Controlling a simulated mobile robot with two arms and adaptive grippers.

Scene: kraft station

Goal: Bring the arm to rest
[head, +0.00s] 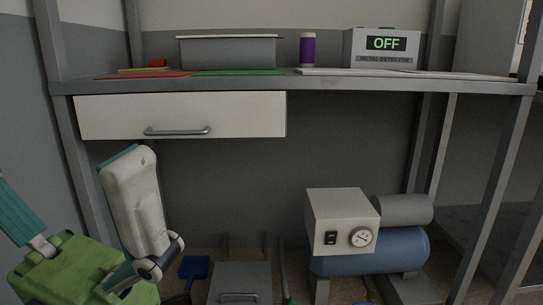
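A white arm link with teal trim, apparently mine, stands at the lower left in front of the shelf's left leg. Dark rounded parts show at its lower end, beside a green, box-like object (70,272). I cannot tell whether they touch, or whether the arm holds anything. No fingertips of my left gripper can be made out. My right arm and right gripper are out of the picture.
A grey workbench (400,88) carries a grey bin (228,53), a purple bottle (307,52) and a metal detector (381,50) reading OFF. Its white drawer (180,114) is shut. Below stand a compressor (372,250) and a grey box (240,282). A blue dustpan-like thing (194,267) lies nearby.

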